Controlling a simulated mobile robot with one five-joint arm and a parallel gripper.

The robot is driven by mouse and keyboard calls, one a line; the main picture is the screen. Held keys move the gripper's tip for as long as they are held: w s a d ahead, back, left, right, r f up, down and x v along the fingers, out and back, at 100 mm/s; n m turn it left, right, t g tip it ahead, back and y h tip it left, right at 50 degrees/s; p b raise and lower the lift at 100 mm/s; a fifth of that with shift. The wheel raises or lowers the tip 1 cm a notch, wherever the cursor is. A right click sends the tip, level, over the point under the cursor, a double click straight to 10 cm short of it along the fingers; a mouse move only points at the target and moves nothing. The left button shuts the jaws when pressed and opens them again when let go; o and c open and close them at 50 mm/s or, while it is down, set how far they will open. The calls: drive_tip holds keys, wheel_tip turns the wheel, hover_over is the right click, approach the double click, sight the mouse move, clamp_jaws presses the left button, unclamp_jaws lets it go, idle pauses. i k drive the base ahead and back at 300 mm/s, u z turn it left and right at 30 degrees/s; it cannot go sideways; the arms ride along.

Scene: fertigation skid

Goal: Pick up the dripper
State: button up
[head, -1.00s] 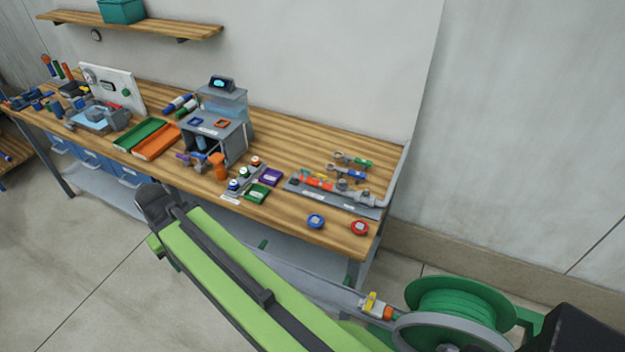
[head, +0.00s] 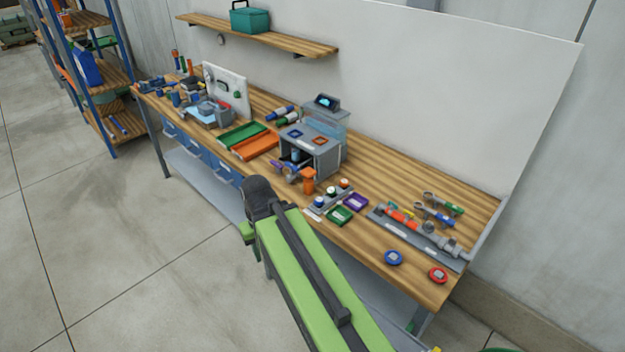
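I cannot tell for sure which item is the dripper. Small candidates on the wooden bench (head: 385,189) are a blue round piece (head: 394,258) and a red round piece (head: 438,275) near the front right edge. My green arm rises from the bottom of the head view to a dark joint before the bench's front edge. My gripper is not visible.
A grey plate with pipe fittings (head: 401,218) lies at the bench's right, with wrenches (head: 435,214) behind. Green (head: 242,136) and orange (head: 256,146) trays lie left. Floor left of the bench is clear.

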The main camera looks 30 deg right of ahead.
sight(331, 190)
drive_tip(key=u, duration=0.55)
drive_tip(key=i, duration=1.5)
drive_tip(key=u, duration=0.45)
